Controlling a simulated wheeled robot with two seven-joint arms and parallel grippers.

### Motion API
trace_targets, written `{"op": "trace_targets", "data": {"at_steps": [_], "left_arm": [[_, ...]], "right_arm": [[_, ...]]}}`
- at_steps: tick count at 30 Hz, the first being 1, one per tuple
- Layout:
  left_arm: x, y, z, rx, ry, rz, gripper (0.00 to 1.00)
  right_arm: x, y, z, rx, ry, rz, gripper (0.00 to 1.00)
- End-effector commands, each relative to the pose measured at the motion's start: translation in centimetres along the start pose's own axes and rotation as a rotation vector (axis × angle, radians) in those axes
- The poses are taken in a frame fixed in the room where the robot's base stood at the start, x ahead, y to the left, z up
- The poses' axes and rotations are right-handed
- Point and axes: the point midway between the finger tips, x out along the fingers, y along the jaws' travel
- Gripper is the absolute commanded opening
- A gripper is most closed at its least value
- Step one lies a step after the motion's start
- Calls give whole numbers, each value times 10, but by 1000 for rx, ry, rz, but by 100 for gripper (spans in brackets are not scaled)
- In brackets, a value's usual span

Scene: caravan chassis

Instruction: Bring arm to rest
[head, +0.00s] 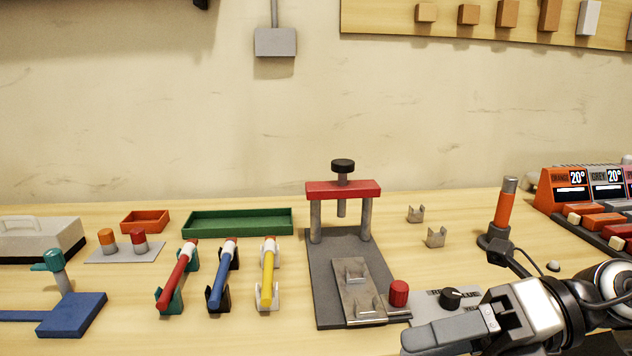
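My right gripper (425,338) comes in from the lower right and points left, low in front of the bench. It is seen from the side, and the frame edge cuts its lower part. I cannot tell whether its fingers are open or shut, and no held object shows. It partly covers a grey control panel (432,306) with a black knob (451,298). My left gripper and arm are not in the view.
A press with a red crossbar (343,189) stands mid-bench, beside a red knob (399,292). An orange-handled tool (505,208) stands upright in a dark holder. Red (179,277), blue (222,274) and yellow (268,271) bars rest on cradles left.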

Motion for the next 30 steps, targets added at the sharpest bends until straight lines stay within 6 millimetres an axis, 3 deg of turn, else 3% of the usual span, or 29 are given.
{"op": "trace_targets", "data": {"at_steps": [1, 4, 5, 8, 9, 12, 15, 18, 21, 24, 30], "left_arm": [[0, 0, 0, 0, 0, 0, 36], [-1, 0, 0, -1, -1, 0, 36], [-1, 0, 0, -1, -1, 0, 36], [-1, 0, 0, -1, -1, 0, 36], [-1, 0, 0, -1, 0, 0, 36], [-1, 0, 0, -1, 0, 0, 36], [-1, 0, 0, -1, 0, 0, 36], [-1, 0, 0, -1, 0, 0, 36], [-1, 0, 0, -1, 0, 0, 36], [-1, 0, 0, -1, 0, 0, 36], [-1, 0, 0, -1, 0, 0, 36]], "right_arm": [[13, 5, 3, 111, -91, 155, 55], [20, 2, 24, 412, -363, 454, 55], [17, -7, 30, 522, -458, 528, 55], [6, -66, 32, 936, -785, 698, 55], [4, -96, 24, 1108, -906, 731, 55], [6, -161, -16, 1469, -1137, 743, 55], [18, -208, -69, 1782, -1301, 701, 55], [33, -235, -120, 2032, -1404, 640, 55], [47, -248, -158, 2208, -1461, 581, 55], [55, -253, -181, 2311, -1486, 544, 55], [59, -254, -190, 2352, -1496, 525, 55]]}}
